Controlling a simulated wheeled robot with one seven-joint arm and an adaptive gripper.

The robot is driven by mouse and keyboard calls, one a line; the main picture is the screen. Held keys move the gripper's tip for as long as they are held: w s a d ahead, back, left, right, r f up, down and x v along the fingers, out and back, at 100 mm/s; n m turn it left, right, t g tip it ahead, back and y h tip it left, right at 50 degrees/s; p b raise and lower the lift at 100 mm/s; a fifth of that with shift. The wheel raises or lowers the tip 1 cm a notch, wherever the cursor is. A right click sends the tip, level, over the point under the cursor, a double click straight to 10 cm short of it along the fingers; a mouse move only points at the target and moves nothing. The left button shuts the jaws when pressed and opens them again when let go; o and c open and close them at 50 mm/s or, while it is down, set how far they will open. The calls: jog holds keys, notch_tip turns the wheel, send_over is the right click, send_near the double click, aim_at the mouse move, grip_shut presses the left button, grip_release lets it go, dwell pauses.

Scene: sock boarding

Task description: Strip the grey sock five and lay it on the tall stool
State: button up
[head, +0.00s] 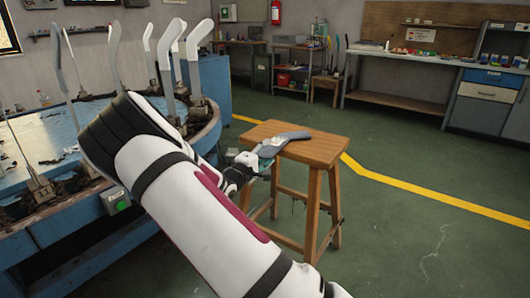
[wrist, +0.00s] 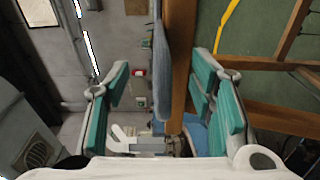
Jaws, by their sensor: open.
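The grey sock (head: 285,142) lies flat and bent on top of the wooden stool (head: 311,150), near its far left part. My gripper (head: 262,166) is at the left edge of the stool top, beside the sock. In the wrist view my gripper (wrist: 161,62) has its green-padded fingers spread wide. The sock (wrist: 161,85) shows edge-on between them, along the brown stool top (wrist: 180,60). The fingers do not close on it. Part of my gripper is hidden behind my forearm in the head view.
A blue round machine (head: 60,225) with several upright sock boards (head: 114,45) stands at the left, close to my arm. A workbench (head: 405,108) and drawers (head: 487,90) stand at the back. The green floor right of the stool is clear.

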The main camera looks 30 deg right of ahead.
jog(key=shift+f, duration=0.2)
dwell(0.3)
jog(key=shift+p+v, duration=1.85)
jog(key=shift+v, duration=2.15)
